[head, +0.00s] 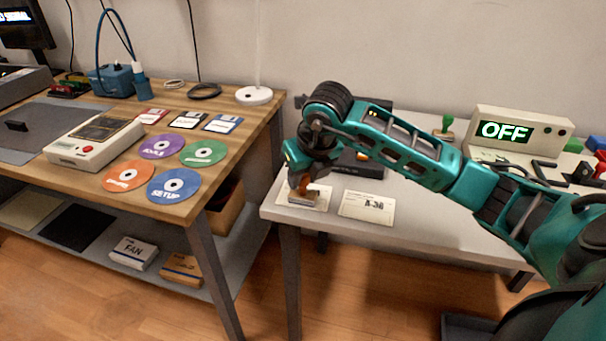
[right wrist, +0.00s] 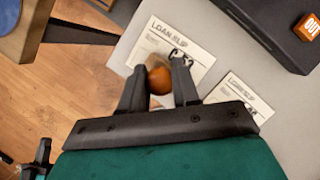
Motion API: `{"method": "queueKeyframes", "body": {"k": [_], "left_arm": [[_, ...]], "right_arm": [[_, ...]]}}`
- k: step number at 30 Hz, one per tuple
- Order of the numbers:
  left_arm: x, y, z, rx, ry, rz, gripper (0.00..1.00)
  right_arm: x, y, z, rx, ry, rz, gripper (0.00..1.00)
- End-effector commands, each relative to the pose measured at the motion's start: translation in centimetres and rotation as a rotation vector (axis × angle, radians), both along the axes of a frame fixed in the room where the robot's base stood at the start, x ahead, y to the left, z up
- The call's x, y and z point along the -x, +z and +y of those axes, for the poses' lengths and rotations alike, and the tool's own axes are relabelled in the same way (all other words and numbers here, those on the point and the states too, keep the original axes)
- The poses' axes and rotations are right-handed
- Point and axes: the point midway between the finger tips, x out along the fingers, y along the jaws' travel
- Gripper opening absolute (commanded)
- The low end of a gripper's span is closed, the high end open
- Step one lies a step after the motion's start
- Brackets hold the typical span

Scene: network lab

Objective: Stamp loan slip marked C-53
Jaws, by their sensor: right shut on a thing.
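My right gripper (head: 302,182) is shut on the orange-brown handle of a stamp (head: 303,197). In the right wrist view the round knob of the stamp (right wrist: 160,80) sits between the two fingers (right wrist: 158,82). The stamp is upright over the left loan slip (head: 285,188); I cannot tell whether its base touches the paper.
A green-handled stamp (head: 446,125) and a device reading OFF (head: 520,130) stand farther right. A wooden table (head: 225,115) with discs and floppies is at left, across a gap.

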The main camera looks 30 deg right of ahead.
Motion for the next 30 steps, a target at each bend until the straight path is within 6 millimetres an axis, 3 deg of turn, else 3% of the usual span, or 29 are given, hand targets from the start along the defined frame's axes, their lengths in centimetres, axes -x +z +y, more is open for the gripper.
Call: {"method": "queueKeyframes", "body": {"k": [14,30], "left_arm": [[-0.1,0.2,-0.1,0.003,0.002,-0.001,0.00],[-0.1,3.4,-0.2,0.011,0.007,-0.001,0.00]], "right_arm": [[0.2,-0.1,0.0,0.001,0.001,0.010,0.11],[0.1,4.4,0.0,0.000,0.000,0.003,0.11]]}}
